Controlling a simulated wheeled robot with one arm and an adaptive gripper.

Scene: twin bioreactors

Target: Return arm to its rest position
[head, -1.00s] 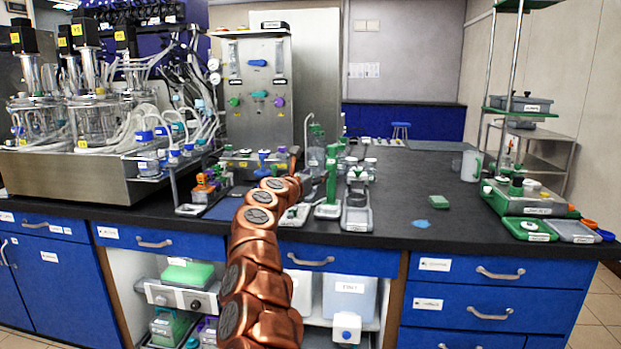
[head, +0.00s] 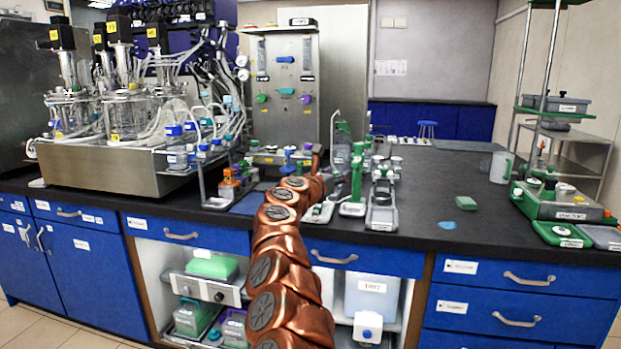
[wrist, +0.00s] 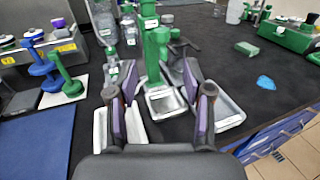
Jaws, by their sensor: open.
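My copper-coloured arm (head: 285,265) rises from the bottom of the head view and reaches over the front edge of the bench. Its end is at the small equipment on the bench, and the fingers are hard to make out there. In the wrist view my gripper (wrist: 158,105) is open, with two dark fingers with purple inner sides spread apart. Nothing is held between them. A green stand with a pale tray base (wrist: 165,102) shows beyond and between the fingertips. I cannot tell how far it is from them.
The black bench (head: 430,205) holds glass bioreactors (head: 120,110) at left and a steel panel unit (head: 285,85). A blue mat (wrist: 35,140), a blue stand (wrist: 38,65) and a light-blue patch (head: 466,203) lie around. Green-based equipment (head: 560,205) stands at right. The bench's middle right is mostly clear.

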